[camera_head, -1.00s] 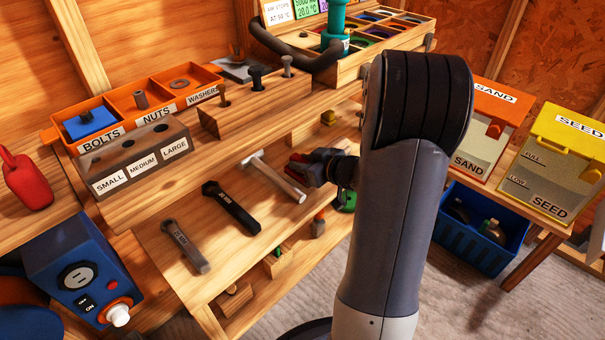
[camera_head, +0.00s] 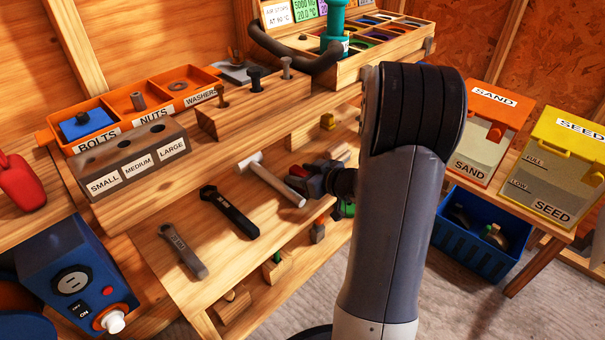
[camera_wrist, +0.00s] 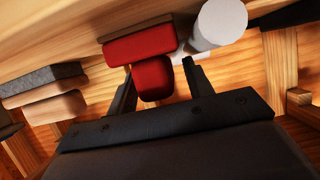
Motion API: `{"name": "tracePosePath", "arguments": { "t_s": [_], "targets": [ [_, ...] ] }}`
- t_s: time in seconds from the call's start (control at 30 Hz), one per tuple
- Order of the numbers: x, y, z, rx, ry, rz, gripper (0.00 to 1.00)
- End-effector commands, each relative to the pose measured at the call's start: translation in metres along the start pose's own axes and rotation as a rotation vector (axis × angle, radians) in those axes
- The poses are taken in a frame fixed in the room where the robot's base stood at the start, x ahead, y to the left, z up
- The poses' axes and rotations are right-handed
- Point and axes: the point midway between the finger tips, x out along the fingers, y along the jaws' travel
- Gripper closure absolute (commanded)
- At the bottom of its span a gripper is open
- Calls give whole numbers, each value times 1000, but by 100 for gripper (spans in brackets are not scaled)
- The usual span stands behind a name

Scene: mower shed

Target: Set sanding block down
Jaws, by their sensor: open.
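A red two-part block (camera_wrist: 140,47), which I take to be the sanding block, sits at the fingertips in the wrist view. Its smaller lower part lies between the two dark fingers of my gripper (camera_wrist: 160,85), which stand apart on either side. I cannot tell whether they touch it. In the head view my gripper (camera_head: 315,180) is low over the right end of the wooden bench, and a bit of red (camera_head: 298,171) shows at its tip. My arm hides much of the area behind it.
A hammer (camera_head: 275,182) lies just left of my gripper; its pale round end is close in the wrist view (camera_wrist: 219,20). A black tool (camera_head: 230,212) and a grey tool (camera_head: 183,252) lie farther left. A grey-topped tan block (camera_wrist: 45,95) is at the wrist view's left.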

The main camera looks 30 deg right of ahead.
Motion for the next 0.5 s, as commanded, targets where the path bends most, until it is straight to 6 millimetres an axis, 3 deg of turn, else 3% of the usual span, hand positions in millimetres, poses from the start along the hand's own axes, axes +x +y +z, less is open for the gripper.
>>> {"name": "tracePosePath", "arguments": {
  "t_s": [0.17, 0.5],
  "targets": [
    [-8, 1, -5, 0, -1, 2, 51],
    [-76, 1, -7, 3, -1, 5, 51]
  ]
}}
